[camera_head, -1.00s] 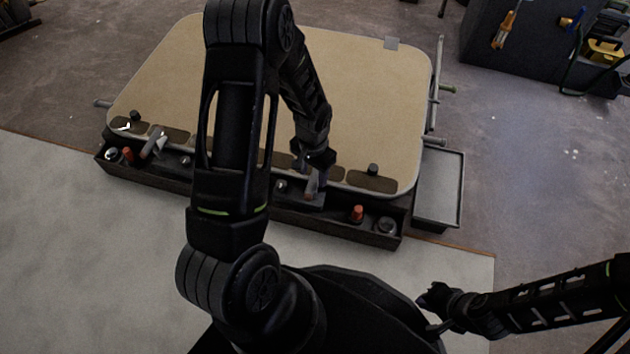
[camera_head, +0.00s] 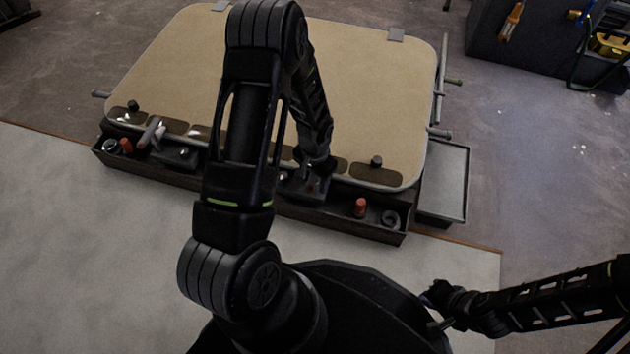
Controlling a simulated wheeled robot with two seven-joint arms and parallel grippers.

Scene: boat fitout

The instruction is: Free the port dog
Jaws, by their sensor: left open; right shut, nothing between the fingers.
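A tan hatch lid (camera_head: 375,85) with rounded corners lies in front of me, with dark patches along its near edge. A grey lever-like dog (camera_head: 151,132) stands at the near edge on the left. My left gripper (camera_head: 316,182) is open at the near edge, right of the middle; its fingers are small and dark. A second grey fitting beneath it is mostly covered, and I cannot tell whether they touch. My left arm hides the middle of the near edge. My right gripper (camera_head: 433,298) is shut and empty at lower right, away from the hatch.
A dark trough (camera_head: 340,220) runs along the near edge, holding an orange-red piece (camera_head: 360,207) and a round ring (camera_head: 391,219). A grey tray (camera_head: 442,183) sits to the right. A dark cabinet (camera_head: 540,45) with tools stands at upper right.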

